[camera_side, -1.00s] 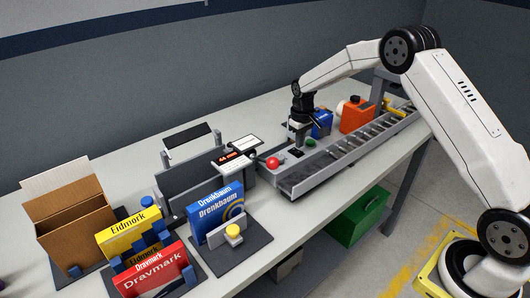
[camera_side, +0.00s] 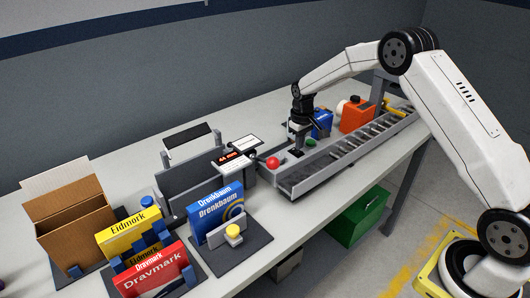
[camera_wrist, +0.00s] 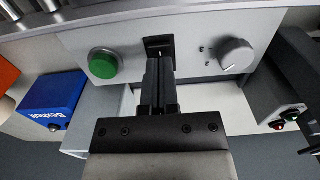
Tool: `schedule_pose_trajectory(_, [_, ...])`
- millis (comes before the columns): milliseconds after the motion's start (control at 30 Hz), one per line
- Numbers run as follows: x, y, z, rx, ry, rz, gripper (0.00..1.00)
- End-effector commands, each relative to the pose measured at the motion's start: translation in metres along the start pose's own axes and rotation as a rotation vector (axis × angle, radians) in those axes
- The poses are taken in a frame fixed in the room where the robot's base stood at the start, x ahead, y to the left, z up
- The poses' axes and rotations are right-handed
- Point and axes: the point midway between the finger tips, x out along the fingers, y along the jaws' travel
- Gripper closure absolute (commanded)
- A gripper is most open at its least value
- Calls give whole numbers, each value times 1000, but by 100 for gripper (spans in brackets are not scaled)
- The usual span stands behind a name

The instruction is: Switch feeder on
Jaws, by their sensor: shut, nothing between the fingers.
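The feeder (camera_side: 345,160) is a long grey conveyor-like unit on the bench. Its panel carries a small black switch (camera_wrist: 159,44), a green button (camera_wrist: 103,64) to its left in the wrist view and a grey knob (camera_wrist: 236,55) to its right. My gripper (camera_wrist: 160,62) is shut and empty, pointing down at the panel. Its fingertips overlap the lower edge of the black switch in the wrist view; I cannot tell whether they touch it. The switch's lower part is hidden by the fingers. In the side view my gripper hangs over the panel beside the green button (camera_side: 310,142).
A red ball-shaped knob (camera_side: 272,163) stands at the feeder's near end. A blue box (camera_wrist: 52,105) and an orange container (camera_side: 356,115) are close behind. Cartons (camera_side: 215,208) fill the bench's left part.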

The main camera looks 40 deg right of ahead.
Motion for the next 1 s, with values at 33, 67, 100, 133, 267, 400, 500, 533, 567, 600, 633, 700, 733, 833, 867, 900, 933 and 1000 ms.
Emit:
schedule_pose_trajectory(33, [1,0,0,0,0,0,100])
schedule_pose_trajectory(67, [1,0,0,0,0,0,100])
schedule_pose_trajectory(100, [2,0,0,0,0,0,100])
schedule_pose_trajectory(133, [2,0,0,0,0,0,100])
schedule_pose_trajectory(267, [3,0,0,0,-1,0,100])
schedule_pose_trajectory(400, [5,0,0,0,-1,0,100])
schedule_pose_trajectory(500, [6,0,0,0,-1,0,100])
schedule_pose_trajectory(533, [6,0,0,0,-1,0,100])
schedule_pose_trajectory(567, [6,0,0,0,-1,0,100])
schedule_pose_trajectory(600, [7,0,0,0,-1,0,100])
schedule_pose_trajectory(633, [7,0,0,0,-1,0,100])
schedule_pose_trajectory(700, [8,0,0,0,-1,0,100])
schedule_pose_trajectory(733, [8,0,0,0,-1,0,100])
schedule_pose_trajectory(833, [9,0,0,0,0,0,100])
schedule_pose_trajectory(867, [10,0,0,0,0,0,100])
schedule_pose_trajectory(900, [10,0,0,0,0,0,100])
schedule_pose_trajectory(933, [10,0,0,0,0,0,100])
schedule_pose_trajectory(1000, [11,0,0,0,0,0,100])
